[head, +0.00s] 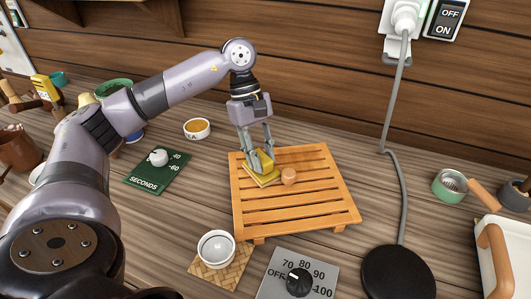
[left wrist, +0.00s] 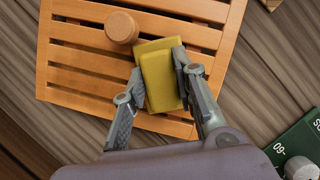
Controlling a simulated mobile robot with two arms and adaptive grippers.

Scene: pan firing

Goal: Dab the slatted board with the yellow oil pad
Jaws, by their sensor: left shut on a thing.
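The slatted board (head: 300,212) is an orange wooden grid lying on the table in the middle of the head view. It also fills the upper left of the left wrist view (left wrist: 75,75). My left gripper (head: 260,165) is shut on the yellow oil pad (head: 262,181), with one finger on each side of it in the left wrist view (left wrist: 160,72). The pad is over the board's far left part, at or just above the slats; I cannot tell if it touches. A small round wooden knob (head: 288,176) is right beside the pad. My right gripper is not in view.
A white cup (head: 216,249) on a woven mat, a temperature dial (head: 299,281) and a black round plate (head: 398,274) stand in front. A green seconds dial (head: 158,170) and a small bowl (head: 197,129) are left. A grey cord (head: 397,130) runs down right of the board.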

